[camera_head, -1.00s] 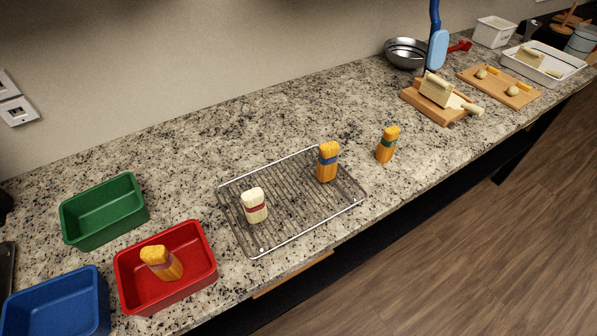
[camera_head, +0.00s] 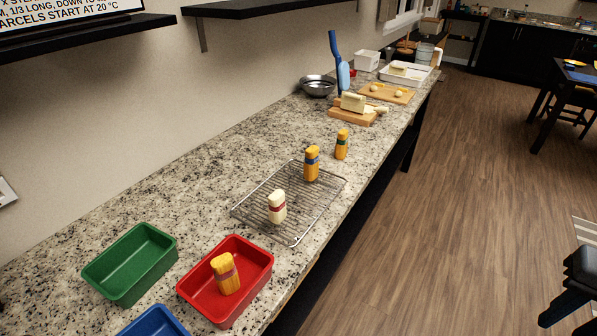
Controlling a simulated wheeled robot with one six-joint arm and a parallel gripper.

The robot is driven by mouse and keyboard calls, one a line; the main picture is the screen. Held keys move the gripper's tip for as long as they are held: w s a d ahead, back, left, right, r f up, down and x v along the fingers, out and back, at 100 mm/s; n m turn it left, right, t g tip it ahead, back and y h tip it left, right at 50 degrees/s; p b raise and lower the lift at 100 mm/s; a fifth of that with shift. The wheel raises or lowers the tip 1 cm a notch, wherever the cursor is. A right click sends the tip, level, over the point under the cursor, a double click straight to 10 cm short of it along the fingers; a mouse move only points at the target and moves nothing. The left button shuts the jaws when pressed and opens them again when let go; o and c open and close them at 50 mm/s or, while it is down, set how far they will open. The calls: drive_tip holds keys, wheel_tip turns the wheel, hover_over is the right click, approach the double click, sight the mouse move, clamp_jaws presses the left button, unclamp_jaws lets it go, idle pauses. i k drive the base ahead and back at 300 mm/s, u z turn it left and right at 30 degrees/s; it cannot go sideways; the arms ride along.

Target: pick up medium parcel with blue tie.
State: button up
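The parcel with the blue tie (camera_head: 311,172) is golden-orange with a blue band around its middle. It stands upright near the far right part of the wire rack (camera_head: 240,211). A cream parcel with a red tie (camera_head: 277,212) stands nearer on the same rack. An orange parcel with a green tie (camera_head: 342,152) stands on the counter just beyond the rack. A golden parcel with a purple tie (camera_head: 225,282) leans inside the red bin (camera_head: 248,300).
A green bin (camera_head: 112,292) and a partly cropped blue bin (camera_head: 155,322) are at the near end. A wooden board with a pale block (camera_head: 353,102), a steel bowl (camera_head: 318,86) and a blue upright tool (camera_head: 342,76) stand farther back. A dark shelf (camera_head: 255,10) overhangs the counter.

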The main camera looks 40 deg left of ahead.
sight(311, 164)
drive_tip(key=u, duration=1.5)
